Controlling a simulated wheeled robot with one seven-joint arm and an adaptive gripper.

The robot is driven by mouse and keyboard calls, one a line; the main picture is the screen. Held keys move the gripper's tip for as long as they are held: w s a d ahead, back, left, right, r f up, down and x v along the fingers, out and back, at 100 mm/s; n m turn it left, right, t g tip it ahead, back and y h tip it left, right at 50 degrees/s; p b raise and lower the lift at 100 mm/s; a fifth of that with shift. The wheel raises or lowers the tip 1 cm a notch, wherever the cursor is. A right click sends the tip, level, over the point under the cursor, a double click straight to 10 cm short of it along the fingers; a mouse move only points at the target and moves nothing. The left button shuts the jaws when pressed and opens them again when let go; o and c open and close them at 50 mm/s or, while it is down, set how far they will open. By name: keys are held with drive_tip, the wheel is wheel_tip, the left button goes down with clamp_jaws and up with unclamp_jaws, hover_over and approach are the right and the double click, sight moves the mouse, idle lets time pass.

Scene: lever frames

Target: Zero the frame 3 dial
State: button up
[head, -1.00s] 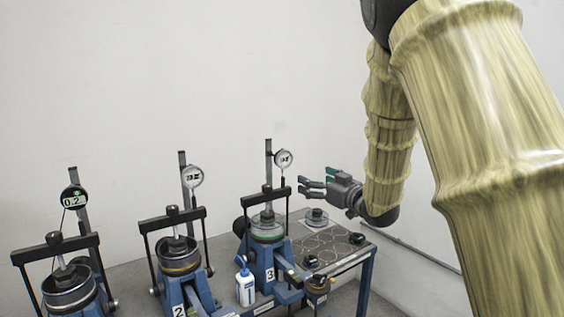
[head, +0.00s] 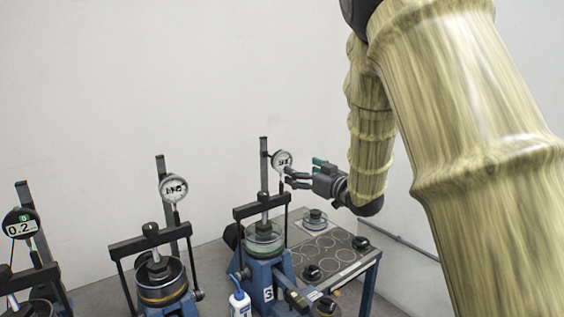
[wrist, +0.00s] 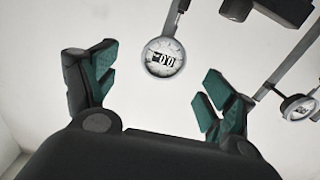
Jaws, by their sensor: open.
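Frame 3 (head: 262,272) is a blue lever frame with a "3" label and a black crossbar. Its dial (head: 282,160) is a round white-faced gauge on an upright post. My gripper (head: 290,177) is open and empty, with teal finger pads. In the head view its fingertips are close to the frame 3 dial, just below and right of it. I cannot tell whether they touch. In the wrist view the dial looks apart from both fingers (wrist: 158,88).
Another frame (head: 160,280) with a white dial (head: 173,188) stands to the left. A dark dial reading 0.2 (head: 21,223) is at far left. A white bottle (head: 240,302) stands beside frame 3. The bench top (head: 345,240) at right holds black knobbed pieces. Open air lies above.

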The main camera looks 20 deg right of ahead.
sight(285, 163)
drive_tip(key=p+x, duration=0.3)
drive_tip(key=x, duration=0.5)
drive_tip(key=shift+s+a, duration=0.1)
drive_tip(key=shift+a, duration=0.1)
drive_tip(key=shift+a+r+p, duration=0.2)
drive_tip(key=shift+r+p, duration=0.1)
drive_tip(key=shift+p, duration=0.15)
drive_tip(key=shift+a, duration=0.15)
drive_tip(key=shift+w+f, duration=0.3)
drive_tip(key=shift+w, duration=0.4)
drive_tip(key=shift+s+r, duration=0.1)
drive_tip(key=shift+s, duration=0.15)
drive_tip(key=shift+c, duration=1.2)
drive_tip(key=c, duration=0.8)
